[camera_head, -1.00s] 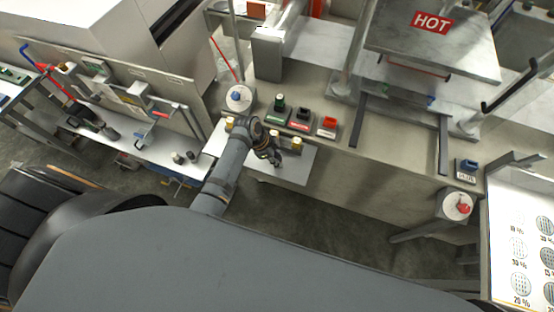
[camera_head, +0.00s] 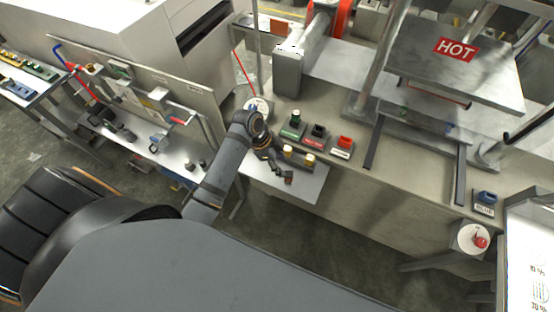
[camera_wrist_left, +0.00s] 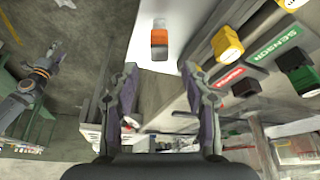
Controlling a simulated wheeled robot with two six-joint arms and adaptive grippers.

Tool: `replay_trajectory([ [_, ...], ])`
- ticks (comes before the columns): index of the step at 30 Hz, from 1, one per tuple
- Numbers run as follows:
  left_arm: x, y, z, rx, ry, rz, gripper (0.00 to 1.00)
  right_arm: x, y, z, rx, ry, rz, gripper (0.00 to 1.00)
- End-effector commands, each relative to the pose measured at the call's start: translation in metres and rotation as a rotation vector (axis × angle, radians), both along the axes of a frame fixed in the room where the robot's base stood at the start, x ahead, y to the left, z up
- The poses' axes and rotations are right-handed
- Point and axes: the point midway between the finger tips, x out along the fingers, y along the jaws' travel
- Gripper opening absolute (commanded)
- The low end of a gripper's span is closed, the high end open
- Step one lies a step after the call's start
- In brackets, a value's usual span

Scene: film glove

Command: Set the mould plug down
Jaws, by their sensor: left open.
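A small orange and grey block (camera_wrist_left: 159,40), which I take to be the mould plug, stands on the white shelf (camera_wrist_left: 135,45) in the left wrist view. It also shows in the head view (camera_head: 288,178) as a small brownish block on the pale shelf (camera_head: 308,188). My left gripper (camera_wrist_left: 132,100) is open and empty, its two fingers apart with a gap between them and the block. In the head view the left gripper (camera_head: 274,168) is small and dark, just left of the block.
Green (camera_head: 294,121), black (camera_head: 318,131) and red (camera_head: 343,144) pieces on labelled bases stand on the bench beyond. A HOT press plate (camera_head: 450,70) is at the right. The shelf's front right is clear.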

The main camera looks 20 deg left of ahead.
Motion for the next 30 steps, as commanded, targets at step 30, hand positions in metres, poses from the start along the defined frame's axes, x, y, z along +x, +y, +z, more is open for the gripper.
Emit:
replay_trajectory([
  [30,-0.032,0.023,0.026,0.049,0.038,0.208,0.47,0.0,-0.003,-0.006,-0.003,0.001,0.001,0.58],
])
